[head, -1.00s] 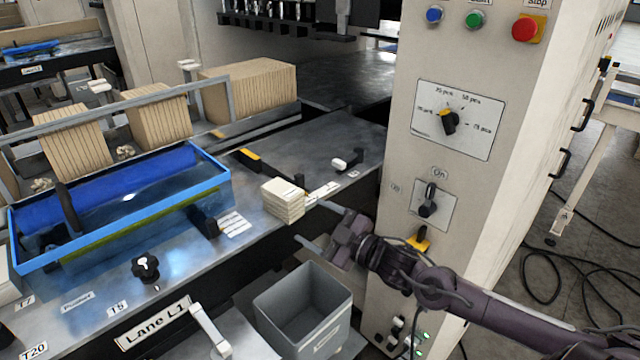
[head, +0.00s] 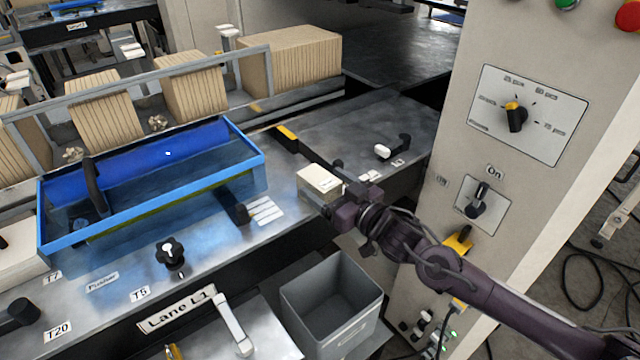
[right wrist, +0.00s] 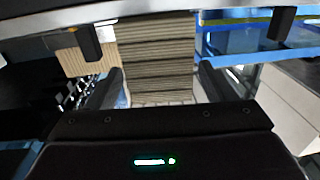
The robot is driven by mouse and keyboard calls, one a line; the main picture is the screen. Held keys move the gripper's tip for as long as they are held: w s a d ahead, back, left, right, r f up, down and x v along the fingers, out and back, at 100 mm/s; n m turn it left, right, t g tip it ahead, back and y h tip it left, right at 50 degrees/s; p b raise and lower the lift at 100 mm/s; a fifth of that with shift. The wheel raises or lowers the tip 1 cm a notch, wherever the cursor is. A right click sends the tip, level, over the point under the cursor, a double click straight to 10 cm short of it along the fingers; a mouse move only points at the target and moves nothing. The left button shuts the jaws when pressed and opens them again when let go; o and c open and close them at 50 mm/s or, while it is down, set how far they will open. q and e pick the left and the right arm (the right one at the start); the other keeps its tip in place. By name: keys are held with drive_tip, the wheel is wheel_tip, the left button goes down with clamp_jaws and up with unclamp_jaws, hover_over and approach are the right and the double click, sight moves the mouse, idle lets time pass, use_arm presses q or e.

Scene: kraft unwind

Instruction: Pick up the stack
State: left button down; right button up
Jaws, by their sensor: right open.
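The stack (head: 318,179) is a small cream block of layered flat pieces on the metal table, beside the corner of the blue tray. My right gripper (head: 332,191) is at its near right side, with its fingers open around the stack. In the right wrist view the layered edges of the stack (right wrist: 158,62) fill the gap between the two dark fingers of the right gripper (right wrist: 162,82). A narrow gap seems to show on each side. The far finger is partly hidden behind the stack in the head view. My left gripper is not in view.
The blue tray (head: 55,238) lies left of the stack. A grey bin (head: 350,340) stands below the table edge. The control cabinet (head: 470,130) rises close on the right. A white-tipped lever (head: 383,151) and a yellow-black part (head: 287,136) are behind the stack.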

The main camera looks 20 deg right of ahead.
drive_tip(key=shift+x, duration=1.15)
drive_tip(key=shift+w+a+r, duration=0.1)
drive_tip(key=shift+w+a, duration=0.05)
drive_tip(key=shift+c, duration=0.5)
drive_tip(key=c, duration=0.9)
drive_tip(key=shift+c, duration=1)
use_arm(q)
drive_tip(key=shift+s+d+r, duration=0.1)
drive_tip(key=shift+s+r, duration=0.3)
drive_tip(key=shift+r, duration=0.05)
use_arm(e)
drive_tip(key=shift+r, duration=0.1)
